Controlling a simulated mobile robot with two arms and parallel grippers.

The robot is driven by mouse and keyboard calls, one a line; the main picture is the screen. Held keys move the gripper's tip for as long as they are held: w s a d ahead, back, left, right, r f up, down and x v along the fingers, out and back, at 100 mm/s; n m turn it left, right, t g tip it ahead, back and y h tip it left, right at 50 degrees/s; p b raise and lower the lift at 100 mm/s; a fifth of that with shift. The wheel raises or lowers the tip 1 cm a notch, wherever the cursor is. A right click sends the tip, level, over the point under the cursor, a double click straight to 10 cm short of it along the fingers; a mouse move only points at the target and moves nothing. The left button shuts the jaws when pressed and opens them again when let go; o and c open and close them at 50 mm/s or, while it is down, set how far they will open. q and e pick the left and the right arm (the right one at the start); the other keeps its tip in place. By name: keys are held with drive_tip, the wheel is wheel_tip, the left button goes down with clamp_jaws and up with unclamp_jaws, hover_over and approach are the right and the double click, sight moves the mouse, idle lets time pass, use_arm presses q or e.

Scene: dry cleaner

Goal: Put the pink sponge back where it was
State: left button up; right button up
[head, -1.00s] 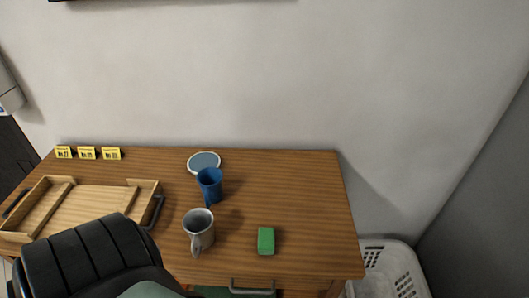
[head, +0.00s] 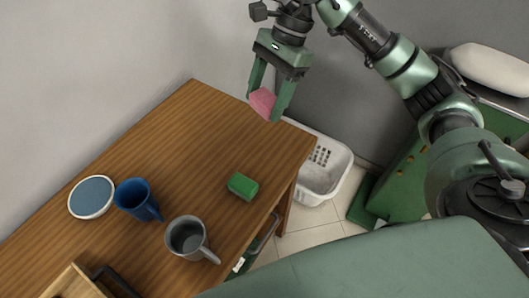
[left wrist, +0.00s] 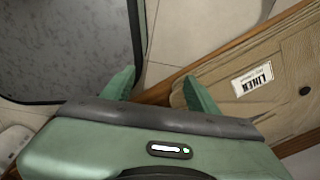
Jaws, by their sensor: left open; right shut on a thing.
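The pink sponge (head: 263,102) is between the fingers of my right gripper (head: 268,106) in the head view. That gripper is shut on it and holds it above the far right part of the wooden table (head: 190,130). My left gripper (left wrist: 152,88) shows in the left wrist view, open with nothing between its fingers. It is over the floor beside a brown surface with a linen label (left wrist: 253,80). My left gripper does not show in the head view.
On the table are a green sponge (head: 243,186), a grey mug (head: 188,238), a blue mug (head: 136,198) and a round blue-and-white coaster (head: 91,197). A wooden tray (head: 72,284) is at the lower left. A white basket (head: 325,168) stands on the floor past the table's right end.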

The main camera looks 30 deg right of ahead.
drive_tip(key=w+d+r+m+t, duration=0.1)
drive_tip(key=w+d+m+t, duration=0.1)
drive_tip(key=d+m, duration=0.25)
drive_tip(key=m, duration=0.1)
hover_over(267, 149)
drive_tip(key=d, duration=0.1)
wheel_tip(267, 149, down, 5)
drive_tip(key=f, duration=0.4)
drive_tip(key=f+p, duration=0.1)
drive_tip(key=f, duration=0.4)
drive_tip(key=shift+s+d+f+p, duration=0.1)
drive_tip(key=shift+d+f+p, duration=0.1)
drive_tip(key=shift+f+p, duration=0.1)
drive_tip(key=shift+f, duration=0.5)
wheel_tip(267, 149, down, 3)
drive_tip(key=shift+f+p, duration=0.2)
drive_tip(key=shift+p, duration=0.25)
drive_tip(key=shift+f, duration=0.25)
use_arm(q)
drive_tip(key=shift+s+d+r, duration=0.2)
drive_tip(key=shift+d+r, duration=0.75)
drive_tip(key=shift+d, duration=0.3)
use_arm(e)
drive_tip(key=shift+f, duration=0.1)
